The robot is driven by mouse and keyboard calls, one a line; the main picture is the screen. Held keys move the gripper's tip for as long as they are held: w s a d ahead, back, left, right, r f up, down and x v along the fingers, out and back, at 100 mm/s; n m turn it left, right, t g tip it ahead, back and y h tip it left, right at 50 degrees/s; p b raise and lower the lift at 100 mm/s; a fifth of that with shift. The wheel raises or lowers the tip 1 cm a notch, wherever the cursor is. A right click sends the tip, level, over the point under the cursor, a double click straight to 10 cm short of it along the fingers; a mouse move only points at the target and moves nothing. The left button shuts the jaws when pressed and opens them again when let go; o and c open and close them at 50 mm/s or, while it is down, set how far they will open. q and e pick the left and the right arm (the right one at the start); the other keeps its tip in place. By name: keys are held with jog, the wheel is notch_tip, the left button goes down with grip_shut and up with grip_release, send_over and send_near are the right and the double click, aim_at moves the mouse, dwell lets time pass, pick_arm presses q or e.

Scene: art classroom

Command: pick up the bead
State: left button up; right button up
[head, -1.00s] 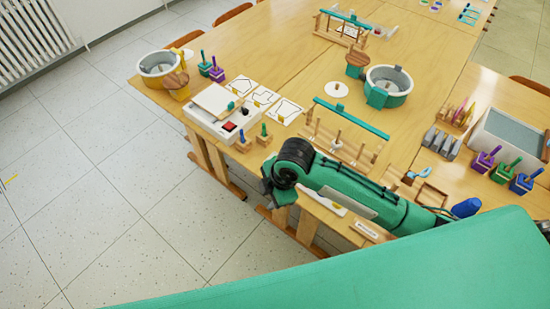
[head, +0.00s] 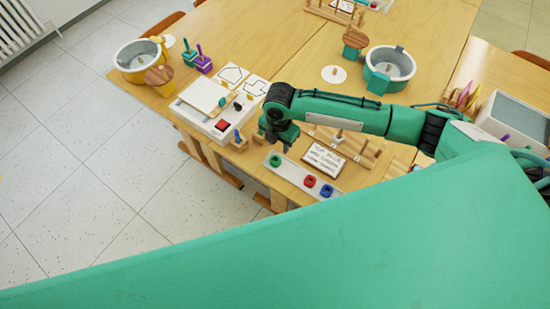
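A green bead (head: 275,161), a red bead (head: 310,181) and a blue bead (head: 326,190) lie in a row on a long white tray (head: 292,171) near the table's front edge. My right gripper (head: 277,146) points down above the green end of the tray, close to the green bead in the picture. Its fingertips are small and dark here, so I cannot tell whether they are open or shut. No bead shows lifted off the tray. My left gripper is not in view.
A lettered card (head: 324,160) stands behind the tray, and a wooden peg rack (head: 354,150) is behind it, partly under my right arm. A white box with a red button (head: 221,125) is left. Two round tubs (head: 142,61) (head: 390,66) stand farther back.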

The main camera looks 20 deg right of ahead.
aim_at(278, 157)
jog(key=shift+w+f, duration=0.1)
jog(key=shift+f, duration=1.05)
jog(key=shift+a+f+p, duration=0.1)
jog(key=shift+f+p, duration=0.55)
jog(key=shift+f, duration=0.25)
notch_tip(278, 157, down, 2)
jog(key=shift+f+p, duration=0.25)
jog(key=shift+p, duration=0.1)
jog(key=shift+f, duration=0.6)
jog(key=c, duration=0.5)
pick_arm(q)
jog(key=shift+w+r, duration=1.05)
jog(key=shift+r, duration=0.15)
pick_arm(e)
jog(key=shift+c, duration=0.5)
